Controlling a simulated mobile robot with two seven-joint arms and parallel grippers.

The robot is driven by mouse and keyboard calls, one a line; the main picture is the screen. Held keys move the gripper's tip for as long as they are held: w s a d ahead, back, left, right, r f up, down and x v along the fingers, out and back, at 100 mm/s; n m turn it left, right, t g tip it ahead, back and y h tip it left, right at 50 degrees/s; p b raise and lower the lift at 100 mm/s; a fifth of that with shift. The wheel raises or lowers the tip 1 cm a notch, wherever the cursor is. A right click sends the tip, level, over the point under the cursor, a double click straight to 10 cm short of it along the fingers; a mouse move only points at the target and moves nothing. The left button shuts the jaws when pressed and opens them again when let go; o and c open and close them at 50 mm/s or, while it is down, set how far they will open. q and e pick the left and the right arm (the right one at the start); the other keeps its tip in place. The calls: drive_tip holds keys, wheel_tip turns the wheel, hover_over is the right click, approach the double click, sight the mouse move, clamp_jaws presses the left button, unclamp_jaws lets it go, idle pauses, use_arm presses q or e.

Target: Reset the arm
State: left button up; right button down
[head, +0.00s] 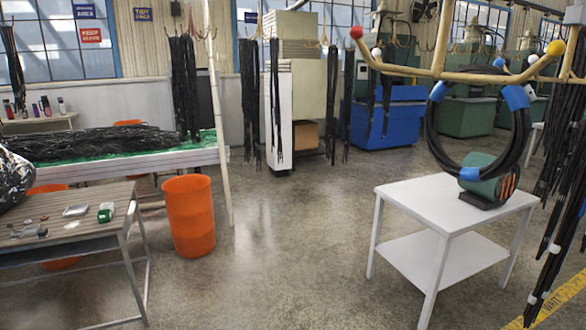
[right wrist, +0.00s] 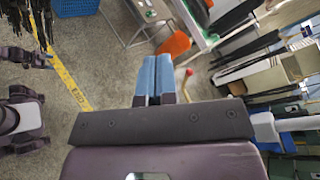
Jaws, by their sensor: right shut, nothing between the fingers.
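My right gripper (right wrist: 154,68) shows in the right wrist view, its two blue fingers pressed together with nothing between them. It is clear of any object, with the concrete floor and furniture beyond it. Neither gripper is in the head view, and my left gripper is not seen. In the head view, a coiled black hose (head: 521,140) with blue bands hangs below a yellow rack (head: 440,72) with coloured ball tips. The coil's lower part is by a dark green device (head: 484,180) on a small white table (head: 448,215); I cannot tell whether they touch.
An orange bin (head: 189,215) stands beside a slatted table (head: 68,220) at left. A long bench with a green top (head: 208,146) holds black hoses. More black hoses (head: 565,160) hang at the right edge. The middle floor is clear. Yellow floor tape (right wrist: 72,85) shows.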

drive_tip(key=w+d+f+m+t+y, duration=0.1)
drive_tip(key=w+f+m+t+y, duration=0.65)
drive_tip(key=w+f+m, duration=1.25)
drive_tip(key=w+d+f+m+t+h, duration=0.1)
drive_tip(key=d+f+m+t+h, duration=0.2)
drive_tip(key=f+m+h, duration=0.5)
drive_tip(key=w+d+f+m+t+h, duration=0.1)
drive_tip(key=d+f+m+t+h, duration=0.2)
drive_tip(key=f+m, duration=0.95)
drive_tip(key=s+d+f+m+g+h, duration=0.1)
drive_tip(key=s+f+m+h, duration=0.25)
drive_tip(key=f, duration=0.45)
drive_tip(key=s+d+f+m+g+h, duration=0.15)
drive_tip(key=f+m, duration=0.25)
drive_tip(key=f, duration=0.5)
drive_tip(key=s+f+m+g+h, duration=0.2)
drive_tip(key=s+f+m+h, duration=0.15)
drive_tip(key=f, duration=0.45)
drive_tip(key=s+d+f+m+g+h, duration=0.1)
drive_tip(key=s+f+m+g, duration=0.3)
drive_tip(key=s+f, duration=1.5)
drive_tip(key=shift+s+d+f+m+g+h, duration=0.35)
drive_tip(key=shift+s+m, duration=0.4)
drive_tip(key=shift+s, duration=0.4)
